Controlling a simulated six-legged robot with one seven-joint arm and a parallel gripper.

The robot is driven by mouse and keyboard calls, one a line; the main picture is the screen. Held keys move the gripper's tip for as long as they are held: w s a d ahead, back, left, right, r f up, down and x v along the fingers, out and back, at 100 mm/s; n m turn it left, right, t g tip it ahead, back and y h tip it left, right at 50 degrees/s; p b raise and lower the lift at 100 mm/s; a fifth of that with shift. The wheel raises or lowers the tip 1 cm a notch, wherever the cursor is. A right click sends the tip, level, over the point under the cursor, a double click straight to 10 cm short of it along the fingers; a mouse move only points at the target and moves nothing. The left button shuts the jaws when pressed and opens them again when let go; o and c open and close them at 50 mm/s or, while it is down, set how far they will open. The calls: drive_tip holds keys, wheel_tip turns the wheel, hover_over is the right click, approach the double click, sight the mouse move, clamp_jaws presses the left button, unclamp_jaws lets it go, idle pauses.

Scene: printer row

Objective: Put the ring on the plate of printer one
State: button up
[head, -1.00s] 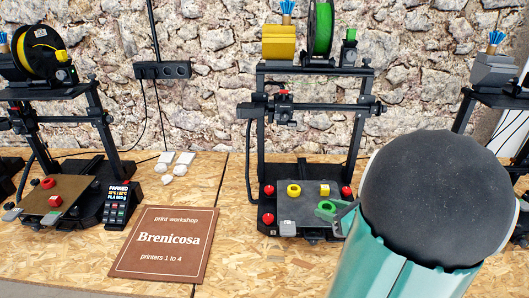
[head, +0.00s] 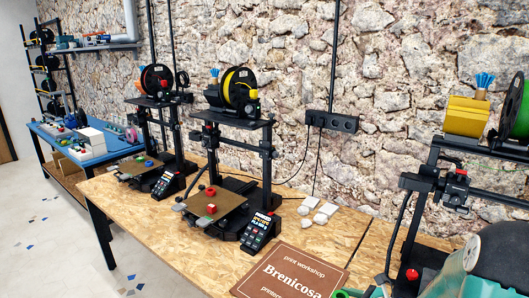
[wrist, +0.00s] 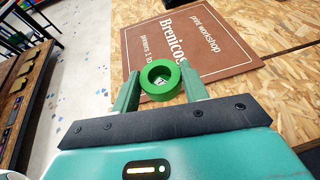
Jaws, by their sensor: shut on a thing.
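My gripper (wrist: 161,75) is shut on a green ring (wrist: 160,95), held between its two fingertips above the table edge and the brown sign. In the head view the ring (head: 343,293) shows only partly at the bottom edge. A printer with an orange spool (head: 157,78) stands farthest left; its plate (head: 135,167) carries small green and blue pieces. The nearer printer with a yellow spool (head: 238,86) has a brown plate (head: 224,213) with a red ring and a red cube. No number is readable on either printer, so I cannot tell which is printer one.
The brown sign (head: 291,274) lies on the wooden table, with white pieces (head: 318,211) behind it. Another printer (head: 412,200) stands at the right, partly cut off. A blue table (head: 95,152) with boxes is at the far left. Open floor (head: 60,240) lies in front.

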drive_tip(key=a+f+n, duration=0.1)
drive_tip(key=a, duration=0.2)
drive_tip(key=w+a+f+g+y, duration=0.1)
drive_tip(key=a+f, duration=0.1)
drive_tip(key=a, duration=0.2)
drive_tip(key=w+a+f+n+g, duration=0.1)
drive_tip(key=a, duration=0.3)
drive_tip(key=shift+w+f+n+y, duration=0.15)
drive_tip(key=shift+w+n+y, duration=0.15)
drive_tip(key=shift+y, duration=0.1)
drive_tip(key=shift+a, duration=0.1)
